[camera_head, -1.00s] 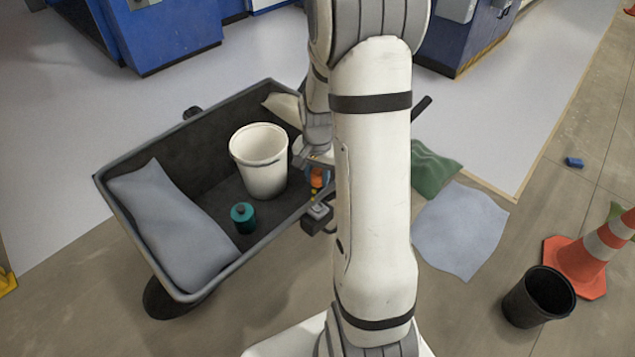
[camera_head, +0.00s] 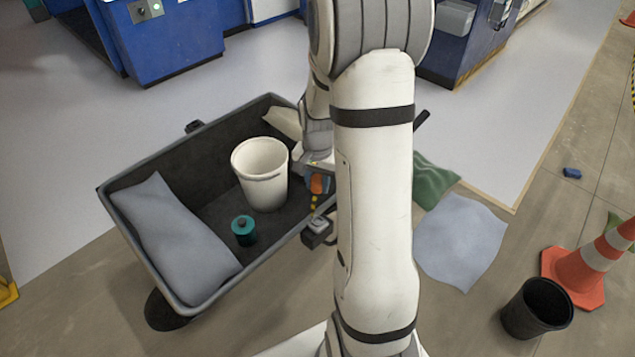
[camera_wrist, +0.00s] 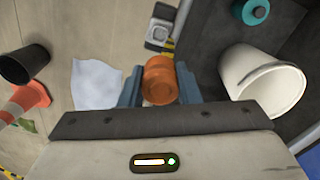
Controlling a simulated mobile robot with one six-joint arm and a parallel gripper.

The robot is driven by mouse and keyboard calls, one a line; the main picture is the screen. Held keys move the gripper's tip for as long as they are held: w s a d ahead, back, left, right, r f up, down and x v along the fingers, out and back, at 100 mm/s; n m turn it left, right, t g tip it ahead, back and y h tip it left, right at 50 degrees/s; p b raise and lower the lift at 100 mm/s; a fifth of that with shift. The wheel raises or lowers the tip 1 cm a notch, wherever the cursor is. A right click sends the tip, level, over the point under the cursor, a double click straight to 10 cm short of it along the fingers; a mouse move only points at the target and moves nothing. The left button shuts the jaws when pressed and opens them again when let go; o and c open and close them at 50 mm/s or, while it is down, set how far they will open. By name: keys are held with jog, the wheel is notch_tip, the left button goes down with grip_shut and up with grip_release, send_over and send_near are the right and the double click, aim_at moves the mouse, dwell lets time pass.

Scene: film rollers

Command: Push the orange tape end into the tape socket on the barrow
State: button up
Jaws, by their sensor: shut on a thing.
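My gripper (camera_wrist: 160,88) is shut on the orange tape end (camera_wrist: 160,78), a round orange piece held between the two blue-grey fingers in the wrist view. In the head view the orange tape end (camera_head: 317,184) shows partly, beside my arm and above the barrow's right rim. The barrow (camera_head: 160,262) is a dark tub with a grey rim. A grey box-like fitting (camera_head: 319,229) sits on its right rim, below the held piece and apart from it. The same fitting shows at the top of the wrist view (camera_wrist: 159,33), with yellow-black striping beside it. I take it as the tape socket.
In the barrow are a white bucket (camera_head: 262,176), a teal spool (camera_head: 244,230) and a grey sack (camera_head: 172,232). On the floor at right are a grey cloth (camera_head: 460,243), a black bin (camera_head: 538,310) and a traffic cone (camera_head: 585,268).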

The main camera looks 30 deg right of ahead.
aim_at(317, 178)
jog(key=shift+r+p, duration=2.6)
jog(key=shift+r, duration=1.2)
